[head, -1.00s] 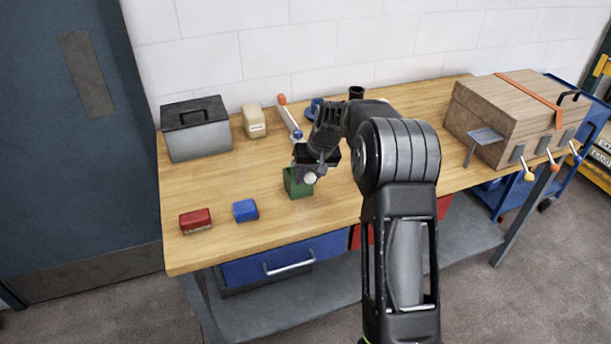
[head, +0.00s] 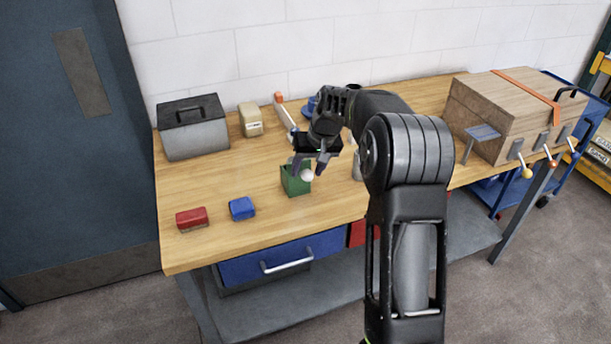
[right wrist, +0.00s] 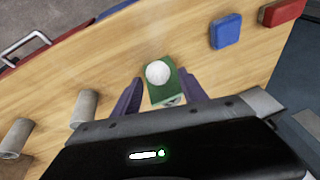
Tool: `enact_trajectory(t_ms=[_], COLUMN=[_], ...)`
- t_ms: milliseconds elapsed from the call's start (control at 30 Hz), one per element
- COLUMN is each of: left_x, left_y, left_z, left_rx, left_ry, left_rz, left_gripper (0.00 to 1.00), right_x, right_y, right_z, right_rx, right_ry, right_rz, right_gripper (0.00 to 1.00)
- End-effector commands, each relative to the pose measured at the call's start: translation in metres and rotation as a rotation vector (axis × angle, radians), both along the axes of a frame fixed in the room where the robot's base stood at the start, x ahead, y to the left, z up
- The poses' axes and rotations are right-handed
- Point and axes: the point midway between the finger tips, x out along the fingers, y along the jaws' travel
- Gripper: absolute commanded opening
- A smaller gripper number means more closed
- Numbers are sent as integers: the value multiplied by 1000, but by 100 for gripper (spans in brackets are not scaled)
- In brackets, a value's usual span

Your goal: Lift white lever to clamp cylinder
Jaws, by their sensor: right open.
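A white lever with an orange end (head: 284,112) slants across the table behind my right gripper; its lower end is partly hidden. A green block (head: 292,182) stands near the table's middle, with a white ball (head: 306,174) at its top; I cannot tell how the ball is attached. My right gripper (head: 308,168) points down over the block, open, one finger on each side of the ball. The right wrist view shows the fingers (right wrist: 161,92) apart around the green block (right wrist: 165,90) and white ball (right wrist: 158,73). A grey cylinder (head: 357,168) is partly hidden by my right arm. My left gripper is out of view.
Two grey cylinders (right wrist: 84,108) show beside the gripper. A red block (head: 191,218) and a blue block (head: 241,208) lie front left. A grey lidded box (head: 193,135) and a cream container (head: 250,119) stand behind. A wooden box (head: 505,110) stands right. Front-middle table is clear.

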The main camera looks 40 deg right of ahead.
Motion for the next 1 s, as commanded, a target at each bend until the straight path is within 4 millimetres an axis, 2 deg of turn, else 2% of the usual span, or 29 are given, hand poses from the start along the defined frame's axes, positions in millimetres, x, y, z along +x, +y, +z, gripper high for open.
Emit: enact_trajectory(t_ms=[133,300,1000], left_x=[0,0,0], left_y=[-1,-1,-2], left_z=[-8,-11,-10], left_rx=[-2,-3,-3], left_ry=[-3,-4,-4], left_rz=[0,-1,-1], left_gripper=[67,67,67], right_x=[-8,-15,-16], right_y=[-1,-1,-1], right_z=[23,39,42], right_rx=[-1,0,1], right_ry=[-4,0,1], right_rz=[0,-1,-1], right_gripper=[50,50,50])
